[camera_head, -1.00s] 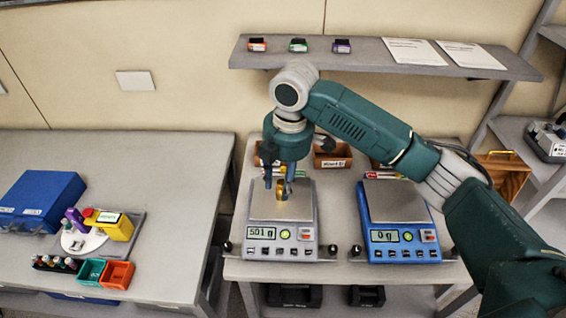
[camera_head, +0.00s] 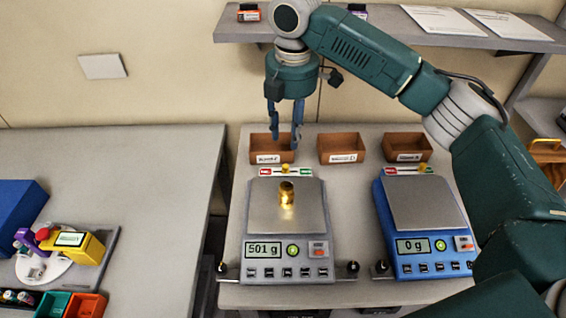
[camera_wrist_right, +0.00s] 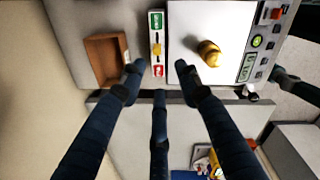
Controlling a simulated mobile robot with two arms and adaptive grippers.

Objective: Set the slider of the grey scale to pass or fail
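The grey scale (camera_head: 255,263) stands on the table and its display reads 501 g. A brass weight (camera_head: 286,193) stands upright on its pan; it also shows in the right wrist view (camera_wrist_right: 209,53). Behind the pan is the slider strip (camera_head: 270,171), with red at the left and green at the right. Its yellow knob (camera_wrist_right: 156,49) sits near the middle, between the two colours. My right gripper (camera_head: 283,143) is open and empty, above and behind the strip. In the right wrist view its fingers (camera_wrist_right: 157,68) are spread with the strip showing between them. My left gripper is out of view.
A blue scale (camera_head: 408,262) reading 0 g, with its own slider, stands to the right. Three brown bins (camera_head: 341,148) line the table's back, one close to my right gripper's fingers. A shelf (camera_head: 384,38) hangs above. A table with coloured items stands left.

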